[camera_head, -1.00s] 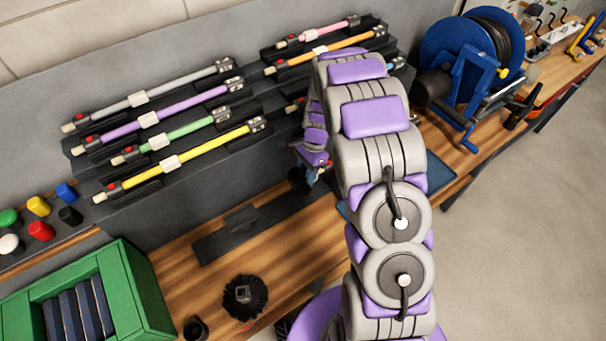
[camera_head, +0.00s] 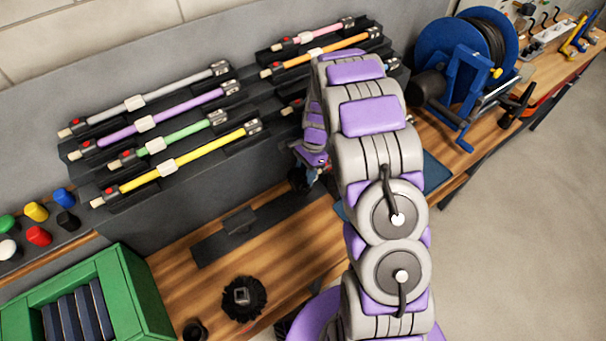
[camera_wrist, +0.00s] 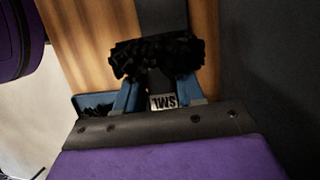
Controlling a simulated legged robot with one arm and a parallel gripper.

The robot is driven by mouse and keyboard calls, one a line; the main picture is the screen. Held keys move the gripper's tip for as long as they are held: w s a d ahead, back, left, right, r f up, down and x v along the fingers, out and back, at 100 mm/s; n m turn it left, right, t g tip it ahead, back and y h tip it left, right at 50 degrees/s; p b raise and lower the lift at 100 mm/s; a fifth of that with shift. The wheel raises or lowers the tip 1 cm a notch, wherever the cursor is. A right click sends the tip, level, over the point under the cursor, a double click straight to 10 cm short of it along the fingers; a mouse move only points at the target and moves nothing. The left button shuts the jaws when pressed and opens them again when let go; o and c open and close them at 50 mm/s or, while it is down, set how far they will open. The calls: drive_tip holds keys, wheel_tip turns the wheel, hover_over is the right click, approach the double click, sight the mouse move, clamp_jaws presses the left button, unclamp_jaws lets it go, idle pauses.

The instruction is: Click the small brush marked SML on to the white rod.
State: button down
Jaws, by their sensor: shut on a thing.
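My gripper (camera_wrist: 160,92) is shut on the small brush (camera_wrist: 157,56), a black bristled head whose block carries a white SML label, upside down in the wrist view. The blue fingers sit on either side of the block. In the head view my gripper (camera_head: 317,168) is partly behind my arm, with the brush (camera_head: 298,181) dark and small above the bench. A pale grey-white rod (camera_head: 180,90) lies top left on the rack, with a red button near its left end. I cannot tell for certain that it is the white rod, as my arm hides part of the rack.
Purple, green, yellow, pink and orange rods share the stepped black rack (camera_head: 220,190). A larger round brush (camera_head: 244,312) and a small dark cup (camera_head: 195,331) stand on the bench. A green crate (camera_head: 130,285) is at lower left, a blue reel (camera_head: 440,55) at upper right.

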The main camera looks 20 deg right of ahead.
drive_tip(key=shift+w+d+p, duration=0.2)
drive_tip(key=shift+d+p, duration=0.2)
drive_tip(key=shift+d, duration=0.35)
drive_tip(key=c, duration=0.6)
unclamp_jaws()
drive_tip(key=shift+r, duration=0.1)
